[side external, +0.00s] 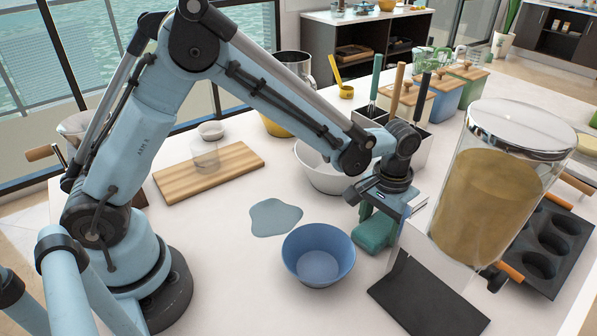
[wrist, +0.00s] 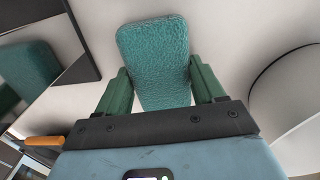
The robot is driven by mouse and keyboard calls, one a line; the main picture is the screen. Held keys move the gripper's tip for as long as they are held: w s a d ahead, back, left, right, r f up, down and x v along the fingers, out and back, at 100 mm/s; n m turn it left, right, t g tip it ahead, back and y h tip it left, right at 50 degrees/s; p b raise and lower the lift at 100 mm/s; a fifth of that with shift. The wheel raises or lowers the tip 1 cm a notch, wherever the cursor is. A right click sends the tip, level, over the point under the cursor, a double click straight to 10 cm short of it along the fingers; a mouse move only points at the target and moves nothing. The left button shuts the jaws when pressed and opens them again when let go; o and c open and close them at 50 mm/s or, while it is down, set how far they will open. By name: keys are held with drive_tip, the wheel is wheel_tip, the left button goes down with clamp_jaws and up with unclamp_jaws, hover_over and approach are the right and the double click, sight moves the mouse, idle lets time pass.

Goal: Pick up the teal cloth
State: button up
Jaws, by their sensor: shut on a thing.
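The teal cloth (side external: 373,236) is a thick, folded, textured pad to the right of the blue bowl in the side view. In the wrist view the teal cloth (wrist: 155,62) lies lengthwise between my two green fingers. My gripper (side external: 378,214) points down over the cloth, with its fingers at the cloth's sides. In the wrist view my gripper (wrist: 159,72) is shut on it, one finger against each long edge. The cloth appears at or close to the white counter; I cannot tell whether there is a gap beneath it.
The blue bowl (side external: 318,268) stands close on the left, a white bowl (side external: 325,180) behind. A large glass jar (side external: 498,195) stands at the right, near a dark flat slab (side external: 425,300) and muffin tin (side external: 545,250). A flat blue-grey patch (side external: 275,217) and cutting board (side external: 210,172) lie left.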

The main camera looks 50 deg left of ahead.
sight(380, 225)
wheel_tip(380, 225, up, 10)
idle(0.6)
